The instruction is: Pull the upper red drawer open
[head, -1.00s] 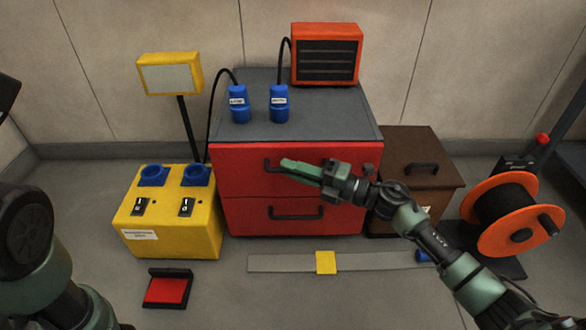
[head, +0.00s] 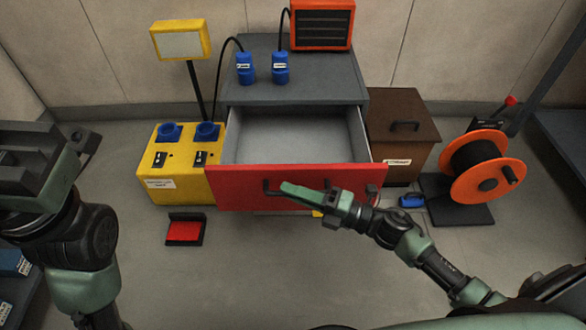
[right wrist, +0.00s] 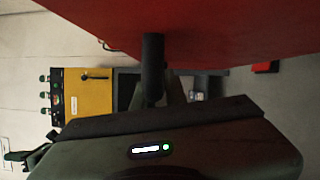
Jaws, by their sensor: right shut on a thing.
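The upper red drawer (head: 232,196) stands pulled out of the grey-topped cabinet (head: 300,88), and its grey inside looks empty. My right gripper (head: 287,188) is at the drawer's front, shut on its dark handle (head: 268,189). In the right wrist view the handle (right wrist: 152,62) runs down from the red drawer front (right wrist: 215,28) into my right gripper (right wrist: 160,95). The fingers hide part of the handle. My left arm is at the left edge of the head view, with its dark end (head: 32,158) partly cut off; its fingers are not clear.
A yellow switch box (head: 178,184) stands left of the drawer, with a red-and-black pedal (head: 184,231) in front. A brown chest (head: 400,122) and an orange spool (head: 497,182) stand to the right. The floor in front of the drawer is clear.

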